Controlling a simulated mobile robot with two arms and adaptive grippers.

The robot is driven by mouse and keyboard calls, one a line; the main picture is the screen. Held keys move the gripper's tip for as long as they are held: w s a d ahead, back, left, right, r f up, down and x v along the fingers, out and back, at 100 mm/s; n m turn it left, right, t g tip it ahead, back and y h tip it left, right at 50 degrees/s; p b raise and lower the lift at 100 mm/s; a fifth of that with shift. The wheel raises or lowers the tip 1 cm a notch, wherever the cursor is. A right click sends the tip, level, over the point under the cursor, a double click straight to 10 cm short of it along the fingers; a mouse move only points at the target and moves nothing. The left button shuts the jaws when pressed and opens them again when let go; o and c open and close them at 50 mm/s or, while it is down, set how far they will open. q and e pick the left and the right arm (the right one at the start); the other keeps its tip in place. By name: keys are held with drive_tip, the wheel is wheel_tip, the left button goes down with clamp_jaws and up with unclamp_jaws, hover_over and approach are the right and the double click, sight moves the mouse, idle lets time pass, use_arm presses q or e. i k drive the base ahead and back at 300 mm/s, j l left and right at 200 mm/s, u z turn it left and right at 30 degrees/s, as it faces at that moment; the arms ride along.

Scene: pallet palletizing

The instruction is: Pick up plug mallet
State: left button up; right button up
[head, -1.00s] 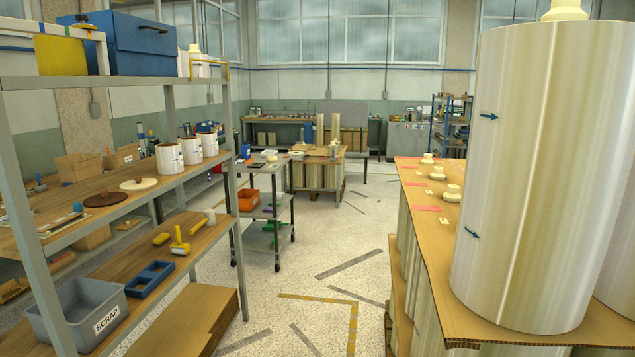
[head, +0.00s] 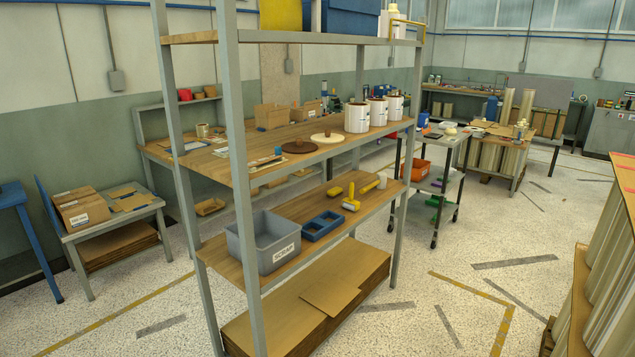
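A mallet with a pale head (head: 381,181) and a light handle lies at the right end of the rack's lower wooden shelf. Its details are too small to make out. Beside it on the left are a yellow tool (head: 351,199) with a pale lower part and another yellow item (head: 334,192). Neither of my grippers is in view.
A grey scrap bin (head: 264,243) and a blue divided tray (head: 322,226) share that shelf (head: 290,208). White containers (head: 357,117) stand on the shelf above. Grey rack posts (head: 239,190) frame the front. Floor is open to the right, before the wrapped pallet load (head: 607,290).

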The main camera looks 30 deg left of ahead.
sight(380, 184)
drive_tip(key=u, duration=0.65)
drive_tip(key=i+u, duration=0.2)
drive_tip(key=u, duration=0.4)
drive_tip(key=i+l+u, duration=0.3)
drive_tip(key=i+l, duration=0.25)
drive_tip(key=i+l+u, duration=0.35)
drive_tip(key=i+l, duration=0.15)
drive_tip(key=l, duration=0.15)
